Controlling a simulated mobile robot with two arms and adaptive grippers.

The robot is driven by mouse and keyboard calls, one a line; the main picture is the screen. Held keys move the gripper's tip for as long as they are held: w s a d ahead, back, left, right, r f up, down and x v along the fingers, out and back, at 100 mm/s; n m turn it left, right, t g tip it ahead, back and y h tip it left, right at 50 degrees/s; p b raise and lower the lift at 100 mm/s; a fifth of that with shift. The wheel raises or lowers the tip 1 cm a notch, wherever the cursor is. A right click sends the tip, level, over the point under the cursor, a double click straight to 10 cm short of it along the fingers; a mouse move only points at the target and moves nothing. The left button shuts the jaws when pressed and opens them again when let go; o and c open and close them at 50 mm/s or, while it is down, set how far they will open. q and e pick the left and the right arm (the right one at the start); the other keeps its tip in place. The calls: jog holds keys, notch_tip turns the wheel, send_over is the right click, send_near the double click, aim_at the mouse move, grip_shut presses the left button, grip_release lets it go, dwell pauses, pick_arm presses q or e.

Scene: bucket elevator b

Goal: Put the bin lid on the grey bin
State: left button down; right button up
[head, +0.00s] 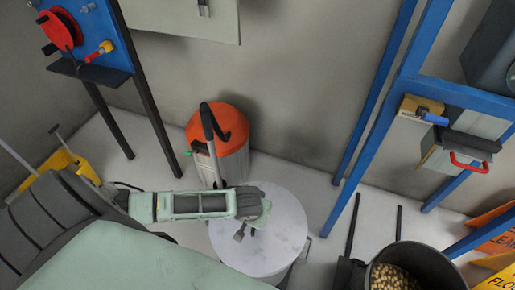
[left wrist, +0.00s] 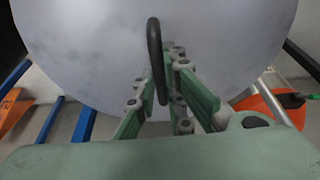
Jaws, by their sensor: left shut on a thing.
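The bin lid (head: 285,222) is a pale grey round disc, seen from above in the middle of the head view. It fills the upper part of the left wrist view (left wrist: 90,50). My left gripper (head: 252,215) is over the lid, shut on its dark upright handle (left wrist: 155,50), which stands between the fingers (left wrist: 165,90). A pale body shows under the lid's front edge; I cannot tell whether the lid touches it. A dark grey round bin (head: 440,268) with an open top and pale lumps inside stands at the lower right. My right gripper is not in view.
An orange-topped vacuum cleaner (head: 232,125) stands just behind the lid. A blue frame (head: 375,130) rises at the right, with a yellow wet-floor sign (head: 497,279) near it. A blue tool board (head: 85,35) on dark legs and a yellow bucket (head: 60,162) are at left.

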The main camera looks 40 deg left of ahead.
pick_arm(q)
jog(key=shift+f, duration=0.6)
jog(key=c, duration=1.7)
grip_release()
jog(key=shift+c, duration=0.2)
jog(key=v, duration=1.2)
